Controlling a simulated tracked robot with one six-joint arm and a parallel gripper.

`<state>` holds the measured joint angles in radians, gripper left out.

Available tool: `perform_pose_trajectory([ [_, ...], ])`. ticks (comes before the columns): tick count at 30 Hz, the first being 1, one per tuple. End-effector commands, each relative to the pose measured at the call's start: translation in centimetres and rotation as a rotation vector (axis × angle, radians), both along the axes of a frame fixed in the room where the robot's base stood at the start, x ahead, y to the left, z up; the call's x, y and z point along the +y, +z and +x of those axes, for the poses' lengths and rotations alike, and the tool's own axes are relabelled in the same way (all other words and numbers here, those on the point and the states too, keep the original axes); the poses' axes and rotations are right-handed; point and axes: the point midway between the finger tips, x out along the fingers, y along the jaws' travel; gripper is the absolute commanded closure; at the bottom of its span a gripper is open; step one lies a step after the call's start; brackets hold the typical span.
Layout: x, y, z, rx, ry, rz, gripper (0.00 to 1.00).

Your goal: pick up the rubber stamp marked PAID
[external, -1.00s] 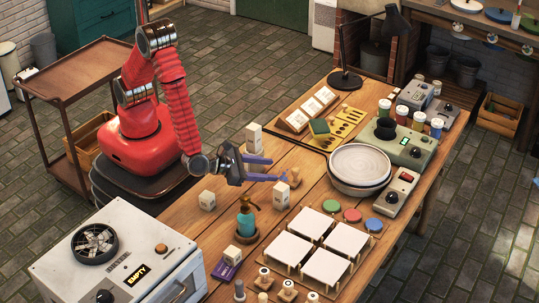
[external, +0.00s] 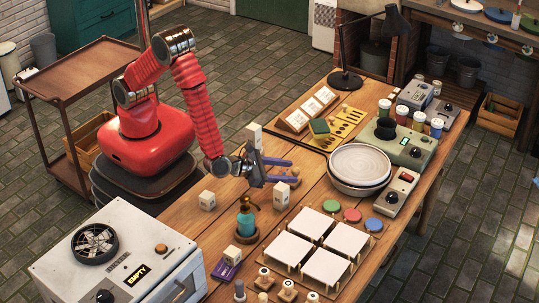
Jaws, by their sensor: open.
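My gripper (external: 285,171) is open over the wooden table (external: 322,190), its two blue-purple fingers pointing right. A small wooden stamp-like object (external: 294,173) is at the fingertips, partly hidden by them; whether it touches them I cannot tell. Several small stamp-like pieces stand at the front edge of the table, among them one with a round white top (external: 264,274) and another (external: 288,289). No PAID lettering can be read on any of them at this size.
A white block (external: 281,196) stands just in front of the fingers, another (external: 254,135) behind the gripper. Stacked plates (external: 359,165) lie to the right, white tiles (external: 315,224) in front.

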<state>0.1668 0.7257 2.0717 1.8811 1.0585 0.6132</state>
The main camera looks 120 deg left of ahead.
Motion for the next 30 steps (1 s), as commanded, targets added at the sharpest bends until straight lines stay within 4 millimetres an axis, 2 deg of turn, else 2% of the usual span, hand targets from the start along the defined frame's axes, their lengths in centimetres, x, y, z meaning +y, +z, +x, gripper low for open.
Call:
perform_pose_trajectory([
  [3, 1.4, -0.6, 0.8, 0.0, 0.003, 0.001, 0.55],
  [9, 2.8, -1.4, 2.0, 0.001, 0.001, -0.002, 0.55],
  [26, 2.9, -1.5, 2.1, 0.001, -0.001, -0.001, 0.55],
  [30, 2.9, -1.4, 2.1, 0.001, -0.001, -0.001, 0.64],
])
